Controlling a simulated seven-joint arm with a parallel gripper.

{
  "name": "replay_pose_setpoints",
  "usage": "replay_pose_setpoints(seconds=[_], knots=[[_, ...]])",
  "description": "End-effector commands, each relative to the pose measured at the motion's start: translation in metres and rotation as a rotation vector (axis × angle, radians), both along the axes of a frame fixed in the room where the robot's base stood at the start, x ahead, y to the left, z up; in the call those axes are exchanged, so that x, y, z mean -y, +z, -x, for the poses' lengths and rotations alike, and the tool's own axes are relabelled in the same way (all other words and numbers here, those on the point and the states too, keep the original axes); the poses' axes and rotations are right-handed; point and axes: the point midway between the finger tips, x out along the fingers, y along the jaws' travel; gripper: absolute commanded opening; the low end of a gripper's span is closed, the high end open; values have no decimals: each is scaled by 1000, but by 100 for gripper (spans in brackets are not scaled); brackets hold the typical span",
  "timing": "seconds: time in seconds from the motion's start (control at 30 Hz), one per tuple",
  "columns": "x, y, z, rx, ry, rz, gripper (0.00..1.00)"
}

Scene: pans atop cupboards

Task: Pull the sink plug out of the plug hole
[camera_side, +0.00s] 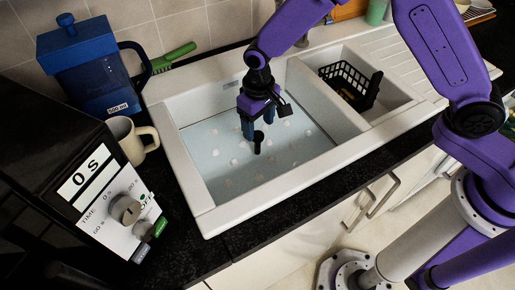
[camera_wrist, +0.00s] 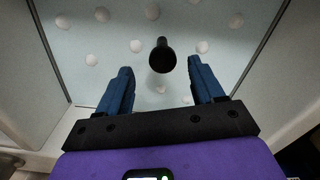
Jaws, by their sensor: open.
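The black sink plug (camera_side: 258,146) stands up in the main sink basin (camera_side: 200,190), under my gripper. In the wrist view the plug (camera_wrist: 162,55) shows as a dark knob with a narrower stem, a little beyond the fingertips. My gripper (camera_side: 258,124) is pointed down into the basin. Its two blue fingers are apart with nothing held between them; in the wrist view the gripper (camera_wrist: 160,72) has the plug roughly centred between the finger lines. The plug hole itself is hidden. A pale blue surface with several white spots fills the basin around the plug.
The side basin holds a black basket (camera_side: 348,82). A blue jug (camera_side: 82,68), a cream mug (camera_side: 133,138) and a green-handled brush (camera_side: 176,55) stand or lie left of the sink. A black appliance with dials (camera_side: 70,190) is at front left. Basin walls surround my gripper.

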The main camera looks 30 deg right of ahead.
Motion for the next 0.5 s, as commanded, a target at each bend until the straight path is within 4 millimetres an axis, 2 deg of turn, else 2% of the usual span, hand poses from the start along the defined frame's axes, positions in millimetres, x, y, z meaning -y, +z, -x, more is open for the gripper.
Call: replay_pose_setpoints(seconds=[0.03,0.2,0.5], knots=[[1,-10,1,-3,0,3,67],[0,-33,0,-2,0,2,67],[-2,-54,0,-2,1,2,67]])
